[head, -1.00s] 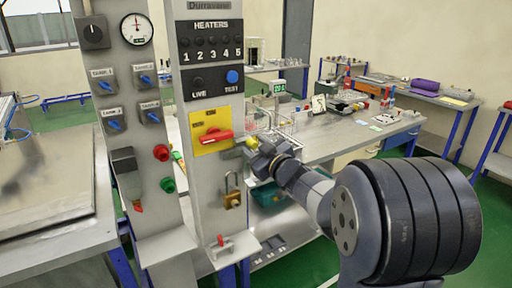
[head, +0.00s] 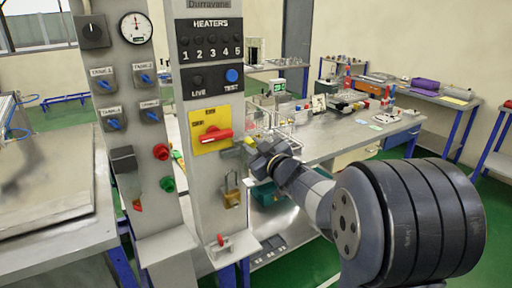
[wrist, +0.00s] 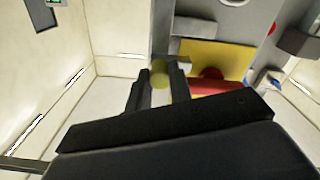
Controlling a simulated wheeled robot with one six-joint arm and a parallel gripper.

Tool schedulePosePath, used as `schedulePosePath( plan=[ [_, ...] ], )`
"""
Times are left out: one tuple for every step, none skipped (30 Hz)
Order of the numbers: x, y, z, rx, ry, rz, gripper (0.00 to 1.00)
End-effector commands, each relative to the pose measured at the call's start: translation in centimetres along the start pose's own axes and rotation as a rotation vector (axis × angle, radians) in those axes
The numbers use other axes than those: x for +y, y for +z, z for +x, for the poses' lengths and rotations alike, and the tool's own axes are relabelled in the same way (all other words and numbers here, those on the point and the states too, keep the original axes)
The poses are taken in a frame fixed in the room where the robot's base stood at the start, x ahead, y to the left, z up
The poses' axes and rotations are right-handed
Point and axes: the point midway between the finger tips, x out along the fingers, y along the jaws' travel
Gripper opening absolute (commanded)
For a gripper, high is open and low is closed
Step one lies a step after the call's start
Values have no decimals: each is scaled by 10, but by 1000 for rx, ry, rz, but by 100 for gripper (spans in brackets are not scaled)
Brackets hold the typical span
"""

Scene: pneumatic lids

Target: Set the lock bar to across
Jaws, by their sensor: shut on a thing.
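The lock bar (head: 231,152) shows in the head view as a short grey bar just below and right of a red rotary handle (head: 215,134) on a yellow plate (head: 199,146). A yellow knob (wrist: 160,78) sits between the fingers of my gripper (wrist: 157,83) in the wrist view, and I take it as the bar's end. My gripper (head: 250,150) is shut on it at the column's right edge. The fingers hide part of the bar, so its exact angle is unclear. The red handle lies roughly level and shows in the wrist view too (wrist: 215,88).
A brass padlock (head: 232,197) hangs below the bar. A small red-tipped switch (head: 221,240) sits lower on the column. The heater panel (head: 209,58) is above. A bench with loose items (head: 340,135) stands behind my arm.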

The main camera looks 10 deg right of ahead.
Motion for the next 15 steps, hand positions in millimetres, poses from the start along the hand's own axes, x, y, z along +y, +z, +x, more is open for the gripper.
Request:
schedulePosePath(
  plan=[
    [-10, -1, 0, 2, -3, 0, 0],
    [-15, -3, 0, 4, -4, -1, 0],
    [-22, -6, 0, 4, -3, -1, 0],
    [-27, -7, 0, 4, -4, -1, 0],
    [-31, -9, 0, 5, -4, 0, 0],
    [-36, -12, 0, 4, -3, -1, 0],
    [-39, -13, 0, 5, -4, -2, 0],
    [-41, -14, 0, 3, -3, -1, 0],
    [-43, -16, 0, 2, -2, 0, 0],
    [-45, -17, 0, 2, -3, 0, 0],
    [-46, -18, 0, 2, -3, 0, 0],
    [-46, -18, 0, 2, -3, 0, 0],
    [-46, -18, 0, 1, -3, 0, 0],
    [-46, -18, 0, 1, -3, 0, 0],
    [-46, -18, 0, 1, -3, 0, 0]
  ],
)
